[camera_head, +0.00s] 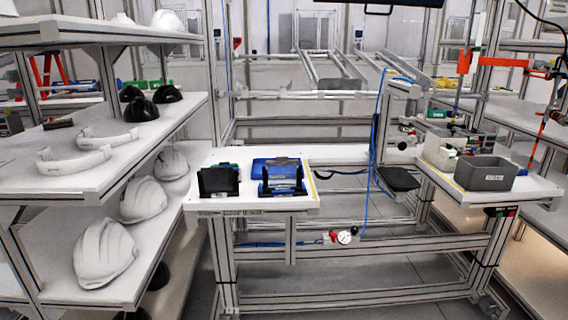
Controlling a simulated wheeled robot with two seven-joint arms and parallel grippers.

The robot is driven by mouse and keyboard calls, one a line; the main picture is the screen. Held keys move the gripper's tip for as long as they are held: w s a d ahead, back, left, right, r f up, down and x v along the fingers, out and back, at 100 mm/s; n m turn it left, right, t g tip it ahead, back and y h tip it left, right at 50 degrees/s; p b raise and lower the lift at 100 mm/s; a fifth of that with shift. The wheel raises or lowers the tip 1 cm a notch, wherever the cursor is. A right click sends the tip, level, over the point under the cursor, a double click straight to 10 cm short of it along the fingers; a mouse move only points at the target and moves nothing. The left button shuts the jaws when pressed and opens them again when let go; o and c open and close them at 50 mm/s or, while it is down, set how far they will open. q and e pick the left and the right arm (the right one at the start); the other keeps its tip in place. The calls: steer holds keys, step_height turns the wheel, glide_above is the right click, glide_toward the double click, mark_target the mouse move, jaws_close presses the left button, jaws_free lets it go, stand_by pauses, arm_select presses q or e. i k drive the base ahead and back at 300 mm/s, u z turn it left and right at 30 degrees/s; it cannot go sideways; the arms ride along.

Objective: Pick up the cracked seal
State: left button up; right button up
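No piece in view can be made out as a cracked seal; any crack is too small to tell. Two white curved bands lie on the middle left shelf, a nearer band (72,162) and a farther band (106,141). I cannot tell whether either is a seal. A grey bin (486,174) stands on the right end of the workbench, and its contents are hidden by its walls. Neither of my grippers is in view.
The left shelf (120,177) also holds black shells (140,109) and, on its lower level, white helmet shells (104,250). A black fixture (219,181) and a blue-black fixture (282,177) stand on the white workbench (309,201). Floor is clear in front.

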mark_target(279, 161)
steer(key=u, duration=0.65)
steer(key=i, duration=1.1)
steer(key=z, duration=0.15)
